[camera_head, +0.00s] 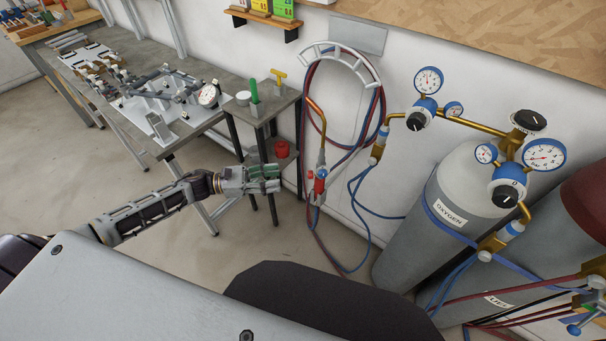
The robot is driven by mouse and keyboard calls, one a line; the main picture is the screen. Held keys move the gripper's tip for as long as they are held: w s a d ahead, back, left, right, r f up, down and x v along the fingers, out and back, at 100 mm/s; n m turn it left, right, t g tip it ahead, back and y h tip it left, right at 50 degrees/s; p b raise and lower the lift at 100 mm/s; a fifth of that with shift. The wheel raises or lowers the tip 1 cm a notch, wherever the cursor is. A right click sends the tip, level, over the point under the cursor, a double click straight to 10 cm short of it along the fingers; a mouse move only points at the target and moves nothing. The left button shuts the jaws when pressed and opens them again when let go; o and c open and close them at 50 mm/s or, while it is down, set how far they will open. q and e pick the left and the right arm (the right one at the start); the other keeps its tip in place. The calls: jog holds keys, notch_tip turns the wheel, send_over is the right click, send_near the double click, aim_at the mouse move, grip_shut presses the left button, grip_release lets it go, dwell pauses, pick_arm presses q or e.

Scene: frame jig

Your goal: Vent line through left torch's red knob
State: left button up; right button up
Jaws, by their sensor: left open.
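The left torch (319,185) hangs upright on the wall hose rack, with its brass tube rising above it. Its red knob (322,173) sits on the valve body, and a small blue part shows beside it. My left gripper (276,179) is open and empty, to the left of the torch and apart from it, with its fingers pointing right toward the knob. A second torch (592,305) shows in part at the right edge. My right gripper is not in view.
A grey oxygen cylinder (415,235) with blue-rimmed gauges and a dark red cylinder (590,205) stand at right. Red and blue hoses (366,160) loop from the white rack (341,53). A red cup (282,149) is above my gripper; a jig bench (190,130) stands at left.

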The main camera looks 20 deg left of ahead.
aim_at(311, 174)
pick_arm(q)
jog(key=p+x, duration=0.1)
jog(key=x, duration=0.8)
jog(key=shift+w+d, duration=0.2)
jog(key=shift+d, duration=0.1)
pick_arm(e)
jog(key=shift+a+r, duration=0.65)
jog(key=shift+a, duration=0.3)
pick_arm(q)
jog(key=c, duration=0.9)
grip_shut()
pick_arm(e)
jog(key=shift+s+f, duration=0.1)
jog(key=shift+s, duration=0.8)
